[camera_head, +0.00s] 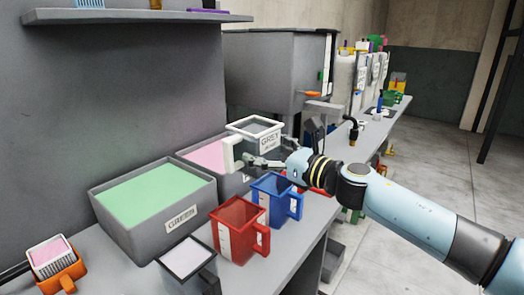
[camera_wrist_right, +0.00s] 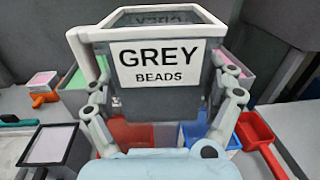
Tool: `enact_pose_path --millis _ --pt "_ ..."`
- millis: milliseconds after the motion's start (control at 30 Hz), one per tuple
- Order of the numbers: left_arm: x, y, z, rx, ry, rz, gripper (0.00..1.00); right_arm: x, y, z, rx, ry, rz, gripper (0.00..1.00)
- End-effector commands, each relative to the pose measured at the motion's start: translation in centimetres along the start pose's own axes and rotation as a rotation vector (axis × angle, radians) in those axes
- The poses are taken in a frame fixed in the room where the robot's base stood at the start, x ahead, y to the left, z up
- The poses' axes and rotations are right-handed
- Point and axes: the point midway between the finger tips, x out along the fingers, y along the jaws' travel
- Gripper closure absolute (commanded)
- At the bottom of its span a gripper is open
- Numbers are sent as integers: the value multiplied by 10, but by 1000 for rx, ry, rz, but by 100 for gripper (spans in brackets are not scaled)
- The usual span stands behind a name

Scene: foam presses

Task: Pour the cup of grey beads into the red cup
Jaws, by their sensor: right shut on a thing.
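The cup labelled GREY BEADS (camera_head: 268,140) has a white rim and a white handle. My right gripper (camera_head: 255,162) is shut on it and holds it above the bench, behind the red and blue cups. In the right wrist view the cup (camera_wrist_right: 160,90) sits between the fingers and looks about upright; its beads cannot be made out. The red cup (camera_head: 238,232) stands upright on the bench with its handle to the right, nearer than the held cup. It shows partly behind the gripper in the right wrist view (camera_wrist_right: 130,134). My left gripper is out of view.
A blue cup (camera_head: 270,198) stands just right of the red cup. A grey cup with pale contents (camera_head: 187,258) stands in front. Bins of green (camera_head: 178,222) and pink beads line the wall. A shelf overhangs the back.

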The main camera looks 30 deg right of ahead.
Motion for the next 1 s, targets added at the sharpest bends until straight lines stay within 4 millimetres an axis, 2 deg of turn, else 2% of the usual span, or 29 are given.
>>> enact_pose_path --millis 1000 --pt "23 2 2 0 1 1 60 0 -11 -8 -236 -2 0 47"
